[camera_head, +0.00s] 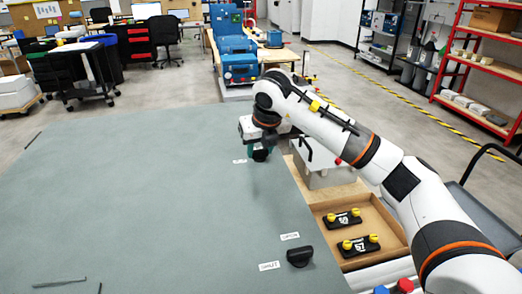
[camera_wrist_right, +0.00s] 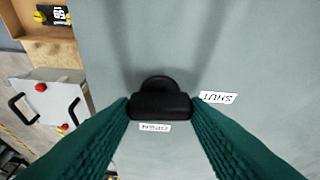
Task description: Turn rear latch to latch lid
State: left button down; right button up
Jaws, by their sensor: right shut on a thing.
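The rear latch (camera_wrist_right: 158,104) is a black knob with a bar grip on the grey-green lid (camera_head: 140,170). In the wrist view my right gripper (camera_wrist_right: 160,108) has its green fingers shut on the ends of the bar. The bar lies across that picture, with a white SHUT label (camera_wrist_right: 217,97) to its right and another label (camera_wrist_right: 154,127), seemingly OPEN, just below. In the head view my right gripper (camera_head: 268,142) points down at the lid's far right edge and largely hides the latch. My left gripper is not in view.
A second black latch (camera_head: 299,256) sits near the lid's front right, beside two labels. Right of the lid are a cardboard box (camera_head: 385,222) with yellow-knobbed black parts and a white case (camera_head: 325,176) with black handles. The lid's middle is clear.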

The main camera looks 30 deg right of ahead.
jog(key=shift+m+h, duration=0.3)
jog(key=shift+m, duration=0.3)
jog(key=o, duration=1)
jog(key=b+v, duration=0.2)
jog(key=v, duration=1)
jog(key=shift+w+r, duration=0.1)
